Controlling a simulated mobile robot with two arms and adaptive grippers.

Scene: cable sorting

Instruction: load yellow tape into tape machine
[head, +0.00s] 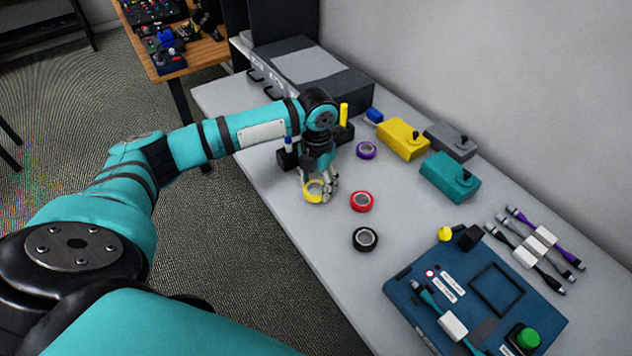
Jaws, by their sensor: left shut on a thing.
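The yellow tape (315,191) is a small ring near the front edge of the grey table. My left gripper (322,192) reaches down from above and is shut on it. The fingers hide part of the ring. I cannot tell whether the tape still touches the table. A blue panel device (458,293) lies at the lower right, with a black frame, a green button and a yellow knob; it may be the tape machine, but its name is not readable. My right gripper is not in view.
Red (361,201), black (365,239) and purple (366,150) tape rolls lie close to the left gripper. Yellow (403,139), grey (450,141) and teal (450,177) boxes stand behind. Several cables (537,246) lie at right. A black pen holder (288,157) stands beside the gripper.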

